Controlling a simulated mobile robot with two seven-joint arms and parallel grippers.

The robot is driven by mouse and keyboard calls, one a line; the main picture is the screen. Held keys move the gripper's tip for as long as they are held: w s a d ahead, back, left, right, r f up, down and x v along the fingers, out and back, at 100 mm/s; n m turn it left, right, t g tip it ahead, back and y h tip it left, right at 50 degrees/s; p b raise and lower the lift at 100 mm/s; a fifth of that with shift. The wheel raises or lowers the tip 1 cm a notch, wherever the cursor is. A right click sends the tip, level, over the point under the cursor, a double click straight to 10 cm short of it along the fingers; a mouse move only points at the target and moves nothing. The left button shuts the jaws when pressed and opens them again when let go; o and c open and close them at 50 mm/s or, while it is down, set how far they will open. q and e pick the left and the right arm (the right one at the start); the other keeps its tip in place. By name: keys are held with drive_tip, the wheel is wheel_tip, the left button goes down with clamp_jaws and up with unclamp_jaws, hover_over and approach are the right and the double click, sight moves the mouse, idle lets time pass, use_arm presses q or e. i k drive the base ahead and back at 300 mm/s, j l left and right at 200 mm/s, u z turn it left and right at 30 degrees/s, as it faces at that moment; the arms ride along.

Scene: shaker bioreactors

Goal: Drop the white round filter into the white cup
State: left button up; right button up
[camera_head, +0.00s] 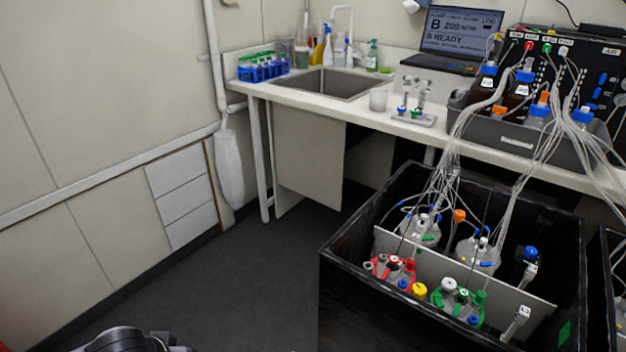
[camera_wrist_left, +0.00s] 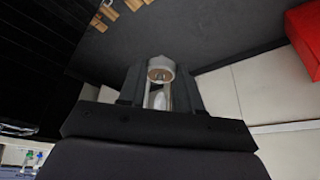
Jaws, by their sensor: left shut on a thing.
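The white cup (camera_head: 378,99) stands upright on the white counter, right of the sink and left of a small metal rack. My left gripper (camera_wrist_left: 160,84) shows in the left wrist view, its two dark fingers shut on the white round filter (camera_wrist_left: 160,67). The filter shows as a pale ring-like piece between the fingertips, with a pale part below it. It is held over dark floor, with no cup near it in that view. In the head view neither the fingers nor the filter show. My right gripper is in no view.
The counter (camera_head: 305,94) holds a blue tube rack (camera_head: 262,68), a sink (camera_head: 335,84), a small metal rack (camera_head: 414,115), a laptop (camera_head: 455,40) and a bottle tray (camera_head: 515,133). A black open box (camera_head: 350,290) with several vessels and tubes stands in front. The floor at left is clear.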

sight(376, 111)
drive_tip(key=j+u, duration=0.15)
drive_tip(key=u, duration=0.2)
drive_tip(key=j+u, duration=0.1)
drive_tip(key=u, duration=0.25)
drive_tip(key=i+j+u, duration=0.1)
drive_tip(key=j, duration=0.25)
drive_tip(key=i+j+u, duration=0.1)
drive_tip(key=i+j, duration=0.6)
drive_tip(key=j, duration=0.15)
drive_tip(key=i+z, duration=0.3)
drive_tip(key=i+j+z, duration=0.2)
drive_tip(key=i+z, duration=0.15)
drive_tip(key=i, duration=0.15)
drive_tip(key=i+z, duration=0.3)
drive_tip(key=z, duration=0.15)
drive_tip(key=i+j+z, duration=0.15)
drive_tip(key=i+z, duration=0.25)
drive_tip(key=i+j+z, duration=0.1)
drive_tip(key=z, duration=0.35)
drive_tip(key=i+j+z, duration=0.15)
drive_tip(key=z, duration=0.3)
drive_tip(key=i+j+z, duration=0.25)
drive_tip(key=z, duration=0.2)
drive_tip(key=i+j+z, duration=0.3)
drive_tip(key=z, duration=0.15)
drive_tip(key=i+j+z, duration=0.15)
drive_tip(key=j+z, duration=0.25)
